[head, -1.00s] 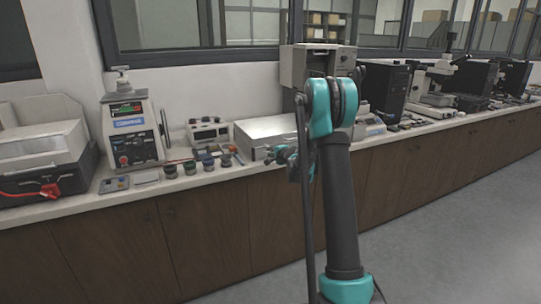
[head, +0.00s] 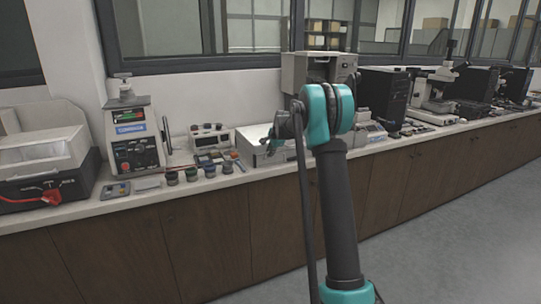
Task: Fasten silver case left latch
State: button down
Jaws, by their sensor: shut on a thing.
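The silver case (head: 250,158) lies on the counter in the middle of the head view, partly covered by my arm. Its left latch is too small to make out. My gripper (head: 273,134) appears over the top of the case in the picture, its fingers pointing down and left. The fingers are small and dark, and what lies between them is hidden. I cannot tell whether they touch the case.
The mounting press (head: 133,138) stands to the left, with several small jars (head: 190,174) along the counter's front edge. A small meter box (head: 210,138) stands behind the jars. A grey instrument (head: 318,70) stands behind my arm. The floor at right is clear.

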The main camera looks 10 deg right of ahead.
jog(key=shift+w+a, duration=0.1)
dwell(0.5)
jog(key=c, duration=1.6)
grip_release()
jog(key=shift+c, duration=0.2)
jog(key=v, duration=0.8)
jog(key=shift+w, duration=0.1)
jog(key=s+d+f+n, duration=0.1)
jog(key=s+f+n, duration=0.3)
jog(key=s, duration=1.4)
jog(key=s+d+f+n+g+h, duration=0.1)
jog(key=s+f+n, duration=0.4)
jog(key=s, duration=1.3)
jog(key=s+d+f+n+g+h, duration=0.1)
jog(key=s+f+n, duration=0.4)
jog(key=s, duration=1.3)
notch_tip(320, 180, down, 4)
jog(key=shift+s+d+r, duration=0.1)
jog(key=shift+s+d, duration=0.15)
jog(key=shift+d, duration=0.1)
